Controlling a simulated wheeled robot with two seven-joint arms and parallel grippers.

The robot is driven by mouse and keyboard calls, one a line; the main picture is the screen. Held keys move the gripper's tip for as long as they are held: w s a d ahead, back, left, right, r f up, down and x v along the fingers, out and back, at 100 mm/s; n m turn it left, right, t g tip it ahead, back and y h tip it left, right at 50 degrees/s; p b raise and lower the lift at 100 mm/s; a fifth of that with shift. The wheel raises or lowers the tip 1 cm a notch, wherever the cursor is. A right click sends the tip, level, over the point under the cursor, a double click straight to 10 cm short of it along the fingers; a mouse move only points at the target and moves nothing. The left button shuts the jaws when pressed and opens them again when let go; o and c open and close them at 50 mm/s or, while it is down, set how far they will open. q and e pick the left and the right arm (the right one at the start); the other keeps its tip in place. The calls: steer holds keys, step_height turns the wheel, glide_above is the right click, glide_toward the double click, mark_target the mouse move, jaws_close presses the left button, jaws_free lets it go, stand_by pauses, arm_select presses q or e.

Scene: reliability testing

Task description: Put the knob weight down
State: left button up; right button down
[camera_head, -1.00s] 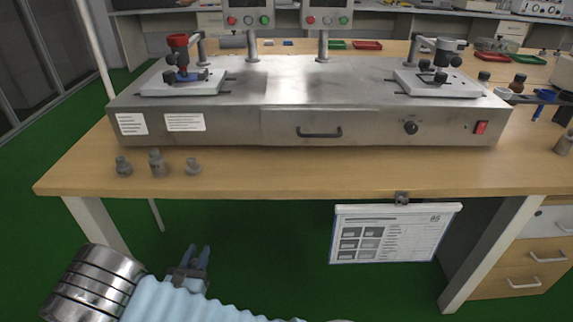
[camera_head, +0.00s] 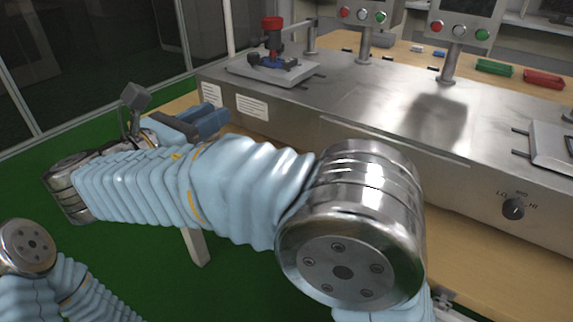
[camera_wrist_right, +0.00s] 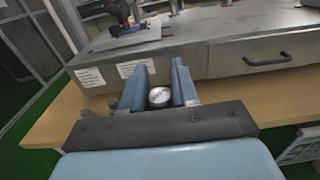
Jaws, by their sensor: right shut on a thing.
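My right gripper (camera_head: 203,122) is above the left end of the wooden table, in front of the steel bench unit (camera_head: 300,112). In the right wrist view its two blue fingers (camera_wrist_right: 159,80) are shut on the knob weight (camera_wrist_right: 159,96). Only the weight's round, shiny metal top shows between them. The weight's lower part is hidden, so I cannot tell whether it touches the table. In the head view the weight is hidden by the gripper. Part of my left arm shows at the lower left, but its gripper is not in view.
A white plate (camera_head: 245,70) with a red-topped fixture (camera_head: 272,40) stands on the unit's left end. The unit's front has labels (camera_head: 252,107) and a dial (camera_head: 513,209). The wooden table top (camera_wrist_right: 225,98) is bare right of the gripper. My right arm covers much of the head view.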

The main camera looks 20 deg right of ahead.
steer(key=w+d+f, duration=0.1)
steer(key=d+f, duration=0.1)
steer(key=d, duration=0.2)
steer(key=w+d+f+b, duration=0.1)
steer(key=d+f, duration=0.2)
steer(key=d, duration=0.1)
steer(key=w+d+f, duration=0.2)
steer(key=d+f, duration=0.1)
steer(key=d, duration=0.1)
steer(key=shift+d, duration=0.3)
steer(key=f, duration=0.1)
steer(key=f+b, duration=0.1)
steer(key=f, duration=0.1)
steer(key=shift+w+d+f, duration=0.2)
steer(key=shift+d+f, duration=0.05)
steer(key=shift+d, duration=0.1)
steer(key=shift+f, duration=0.3)
steer(key=shift+f, duration=0.1)
steer(key=c, duration=0.9)
jaws_free()
steer(key=shift+o, duration=0.2)
